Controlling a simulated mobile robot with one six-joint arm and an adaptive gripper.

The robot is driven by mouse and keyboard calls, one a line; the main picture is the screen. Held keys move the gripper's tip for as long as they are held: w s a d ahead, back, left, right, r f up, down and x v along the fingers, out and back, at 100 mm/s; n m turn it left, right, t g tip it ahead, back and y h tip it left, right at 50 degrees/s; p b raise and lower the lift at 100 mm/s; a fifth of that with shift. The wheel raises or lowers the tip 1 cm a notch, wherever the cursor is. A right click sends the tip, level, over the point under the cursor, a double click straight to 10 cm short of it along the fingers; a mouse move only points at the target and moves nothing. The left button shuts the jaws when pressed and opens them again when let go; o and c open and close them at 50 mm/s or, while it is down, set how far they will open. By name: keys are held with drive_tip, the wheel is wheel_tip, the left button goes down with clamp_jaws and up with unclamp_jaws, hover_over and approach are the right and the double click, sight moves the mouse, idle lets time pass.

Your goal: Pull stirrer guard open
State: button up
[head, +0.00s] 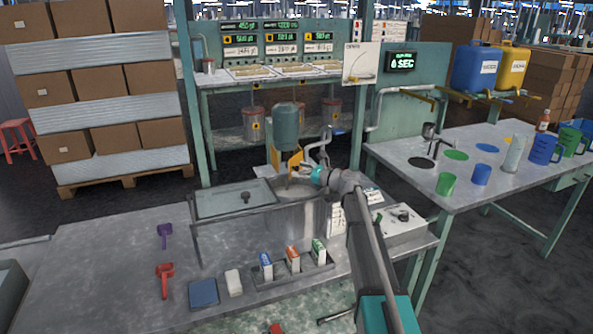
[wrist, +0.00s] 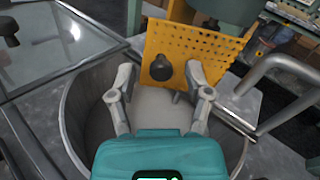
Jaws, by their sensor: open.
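The stirrer guard (wrist: 190,48) is a yellow perforated plate with a round black knob (wrist: 161,68) on its face. In the head view the yellow guard (head: 294,158) stands beneath the green stirrer motor (head: 286,124), at the back of the round metal vessel. In the wrist view my gripper (wrist: 161,78) is open, with its two fingertips on either side of the knob. I cannot tell whether the fingers touch it. In the head view my gripper (head: 298,172) is small and close to the guard, and its fingers are hard to make out.
The metal vessel's rim (wrist: 66,125) surrounds the space under my gripper. A glass lid (head: 235,197) with a black knob lies to the left. Bent metal pipes (wrist: 285,75) stand close on the right. Small coloured cartons (head: 292,258) stand on the front bench.

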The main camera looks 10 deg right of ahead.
drive_tip(key=v, duration=1)
drive_tip(key=shift+s, duration=0.25)
drive_tip(key=shift+d, duration=0.15)
drive_tip(key=shift+c, duration=0.2)
